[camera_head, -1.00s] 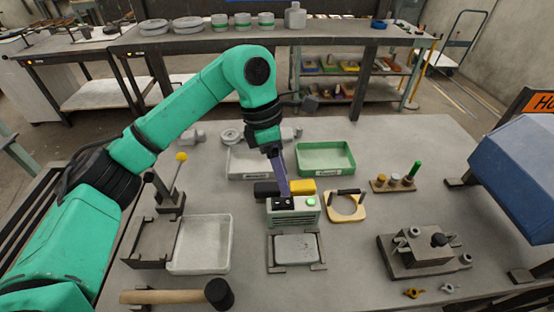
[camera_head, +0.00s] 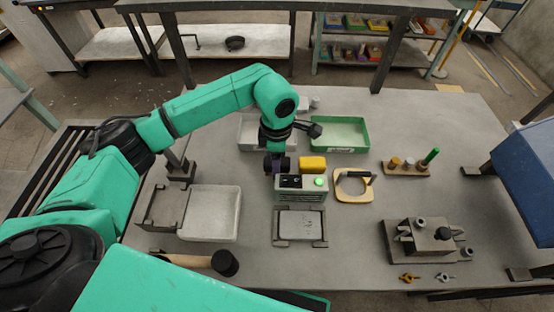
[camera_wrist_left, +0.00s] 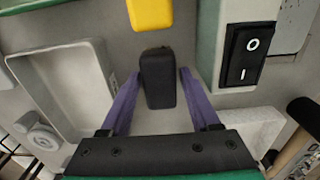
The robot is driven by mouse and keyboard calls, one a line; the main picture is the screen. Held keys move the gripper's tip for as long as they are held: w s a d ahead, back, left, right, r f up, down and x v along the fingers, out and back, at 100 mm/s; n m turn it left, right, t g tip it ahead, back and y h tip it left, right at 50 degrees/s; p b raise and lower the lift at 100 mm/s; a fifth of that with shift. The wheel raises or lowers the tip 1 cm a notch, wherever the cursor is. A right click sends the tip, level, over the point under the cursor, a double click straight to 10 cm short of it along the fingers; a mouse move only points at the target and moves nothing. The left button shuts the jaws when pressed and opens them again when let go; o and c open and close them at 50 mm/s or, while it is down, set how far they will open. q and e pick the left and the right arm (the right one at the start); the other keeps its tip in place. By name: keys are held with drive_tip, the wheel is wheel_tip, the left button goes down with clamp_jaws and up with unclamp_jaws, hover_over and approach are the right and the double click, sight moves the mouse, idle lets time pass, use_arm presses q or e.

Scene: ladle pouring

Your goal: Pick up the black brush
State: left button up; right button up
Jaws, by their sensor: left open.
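The black brush (camera_wrist_left: 158,80) shows in the left wrist view as a dark upright block with a rounded top edge. My left gripper (camera_wrist_left: 160,74) is open, with one purple finger on each side of the brush and a narrow gap on both sides. In the head view my left gripper (camera_head: 277,166) points down just behind the small box with the green button and largely hides the brush. I cannot tell how far down the fingers reach along it. My right gripper is not in view.
A yellow block (camera_head: 312,163) stands just beside the brush. The grey-green switch box (camera_head: 301,189) is close in front. A green tray (camera_head: 338,148) and a pale tray (camera_head: 250,146) lie behind.

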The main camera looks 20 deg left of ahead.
use_arm(q)
drive_tip(key=shift+f, duration=0.3)
drive_tip(key=shift+c, duration=0.3)
clamp_jaws()
drive_tip(key=shift+r, duration=0.5)
wheel_tip(320, 180, up, 19)
drive_tip(key=b, duration=0.2)
